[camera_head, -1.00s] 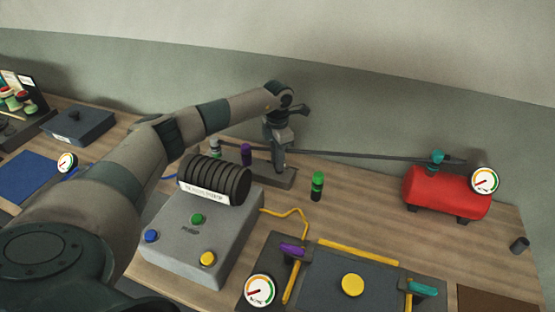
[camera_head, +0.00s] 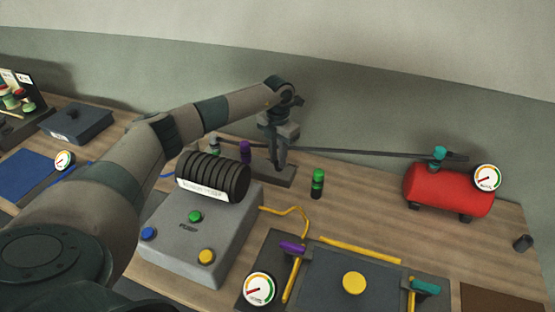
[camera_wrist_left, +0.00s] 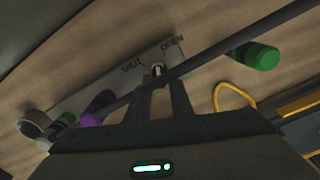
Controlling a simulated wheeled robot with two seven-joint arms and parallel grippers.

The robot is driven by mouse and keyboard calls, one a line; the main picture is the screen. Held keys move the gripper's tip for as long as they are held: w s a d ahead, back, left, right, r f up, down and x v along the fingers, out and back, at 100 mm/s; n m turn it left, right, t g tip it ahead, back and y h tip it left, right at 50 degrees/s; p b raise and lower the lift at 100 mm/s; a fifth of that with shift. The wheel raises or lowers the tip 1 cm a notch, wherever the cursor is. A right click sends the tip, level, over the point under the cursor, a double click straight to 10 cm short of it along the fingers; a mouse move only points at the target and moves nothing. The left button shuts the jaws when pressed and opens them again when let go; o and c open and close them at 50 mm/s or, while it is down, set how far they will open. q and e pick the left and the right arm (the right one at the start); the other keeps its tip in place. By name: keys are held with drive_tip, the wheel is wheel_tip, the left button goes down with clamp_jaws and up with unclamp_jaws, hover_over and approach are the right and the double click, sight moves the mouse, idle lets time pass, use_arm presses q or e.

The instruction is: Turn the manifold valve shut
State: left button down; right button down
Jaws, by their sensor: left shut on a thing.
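The manifold (camera_head: 292,178) is a grey block at the back of the bench, with a dark pipe (camera_head: 350,152) running right from it. My left gripper (camera_head: 280,168) points down over the manifold. In the wrist view its two fingers (camera_wrist_left: 163,90) straddle a small light valve part (camera_wrist_left: 157,70) beside the word OPEN, and are shut on it. The fingers hide most of the valve, so its exact angle is unclear. My right gripper is out of view.
A red tank (camera_head: 440,190) with a gauge (camera_head: 487,177) stands right. A grey pump box (camera_head: 180,240) and a mould plate (camera_head: 325,290) lie in front.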

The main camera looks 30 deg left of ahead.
use_arm(q)
drive_tip(key=n+b, duration=0.1)
drive_tip(key=n, duration=0.5)
drive_tip(key=shift+w+d+n, duration=0.1)
drive_tip(key=shift+d+n, duration=0.05)
drive_tip(key=shift+n, duration=0.15)
drive_tip(key=n, duration=0.3)
drive_tip(key=shift+d+n+b, duration=0.1)
drive_tip(key=shift+n+b, duration=0.2)
drive_tip(key=shift+b, duration=0.1)
drive_tip(key=shift+w+n, duration=0.1)
drive_tip(key=shift+n, duration=1.4)
drive_tip(key=c, duration=1.8)
unclamp_jaws()
drive_tip(key=shift+o, duration=0.2)
drive_tip(key=shift+r, duration=0.15)
